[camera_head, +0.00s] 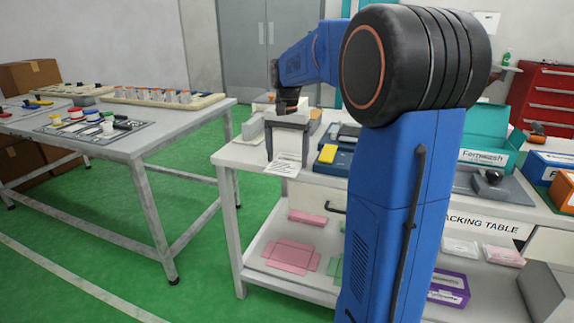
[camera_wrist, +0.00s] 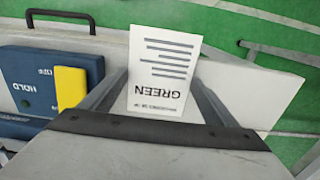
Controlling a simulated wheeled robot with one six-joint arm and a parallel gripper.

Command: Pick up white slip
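The white slip (camera_head: 284,164) lies at the near left corner of the packing table, close to its edge. It also shows in the wrist view (camera_wrist: 160,72), printed with "GREEN" and several dark lines, upside down. My gripper (camera_head: 288,153) points down over the slip. In the wrist view, its two grey fingers (camera_wrist: 161,88) stand apart on either side of the slip, with no visible grip on it. Whether the fingertips touch the slip or table cannot be told.
A blue and yellow "HOLD" box (camera_wrist: 50,85) lies to the left of the slip in the wrist view. A teal Fernwash box (camera_head: 484,150) stands farther right on the table. Another table (camera_head: 150,135) stands left across green floor. My arm hides the table's middle.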

